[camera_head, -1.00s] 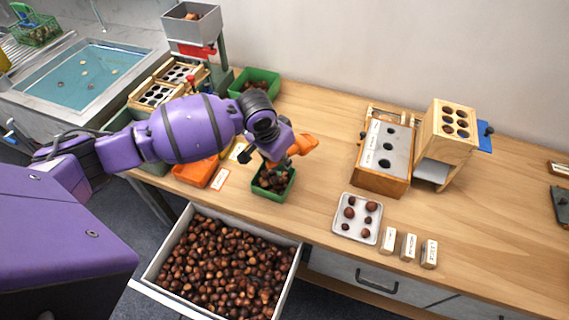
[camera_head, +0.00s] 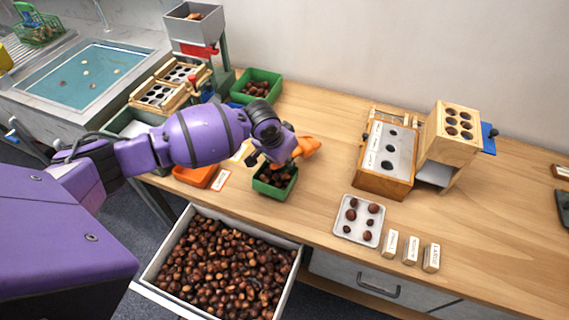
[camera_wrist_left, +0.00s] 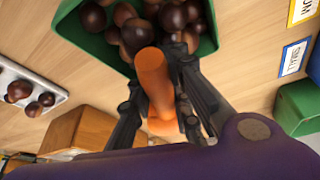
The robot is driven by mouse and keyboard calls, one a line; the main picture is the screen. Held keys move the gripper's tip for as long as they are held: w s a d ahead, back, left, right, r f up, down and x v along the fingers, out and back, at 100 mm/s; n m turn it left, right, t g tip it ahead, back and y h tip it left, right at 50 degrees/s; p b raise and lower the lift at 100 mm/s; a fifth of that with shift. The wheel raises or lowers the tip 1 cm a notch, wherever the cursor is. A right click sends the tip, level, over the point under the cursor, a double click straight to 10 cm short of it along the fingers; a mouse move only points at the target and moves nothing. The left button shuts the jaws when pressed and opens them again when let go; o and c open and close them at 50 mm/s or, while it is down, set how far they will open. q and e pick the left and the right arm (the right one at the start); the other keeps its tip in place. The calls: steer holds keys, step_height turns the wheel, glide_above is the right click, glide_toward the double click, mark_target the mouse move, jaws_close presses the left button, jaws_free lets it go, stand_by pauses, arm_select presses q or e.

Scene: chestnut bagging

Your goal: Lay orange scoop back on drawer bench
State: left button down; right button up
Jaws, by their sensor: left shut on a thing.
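The orange scoop (camera_head: 308,147) is in the grasp of my left gripper (camera_head: 268,160), above the small green bin (camera_head: 259,187) on the bench. In the left wrist view, the scoop's orange part (camera_wrist_left: 154,80) lies between the dark fingers of my left gripper (camera_wrist_left: 158,100), which is shut on it. The green bin (camera_wrist_left: 85,45) with chestnuts shows just beyond it. The scoop's bowl is largely hidden, so I cannot tell whether it holds anything. The wooden drawer bench (camera_head: 325,100) stretches to the right. My right gripper is not in view.
An open drawer (camera_head: 296,270) full of chestnuts juts out in front. A grey tray (camera_head: 338,215) of chestnuts, label blocks (camera_head: 411,249) and a wooden sorter (camera_head: 384,185) stand to the right. An orange tray (camera_head: 190,177) is left of the green bin. Bench behind the bin is clear.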

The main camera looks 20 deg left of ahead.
mark_target(284, 175)
arm_select(q)
steer(key=f, duration=0.1)
steer(key=s+f, duration=0.1)
steer(key=f, duration=0.1)
steer(key=shift+s+a+f+g, duration=0.15)
steer(key=shift+s+f+g, duration=0.15)
steer(key=shift+s, duration=0.1)
steer(key=c, duration=1.8)
jaws_free()
steer(key=shift+w+a+r, duration=0.1)
steer(key=shift+w+a, duration=0.05)
steer(key=shift+a, duration=0.05)
steer(key=shift+c, duration=0.2)
steer(key=shift+o, duration=1)
steer(key=shift+w, duration=0.1)
steer(key=shift+w+r, duration=0.1)
steer(key=shift+r, duration=0.15)
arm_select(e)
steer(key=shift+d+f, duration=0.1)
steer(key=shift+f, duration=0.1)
arm_select(q)
steer(key=shift+d+r, duration=0.1)
steer(key=shift+r, duration=0.1)
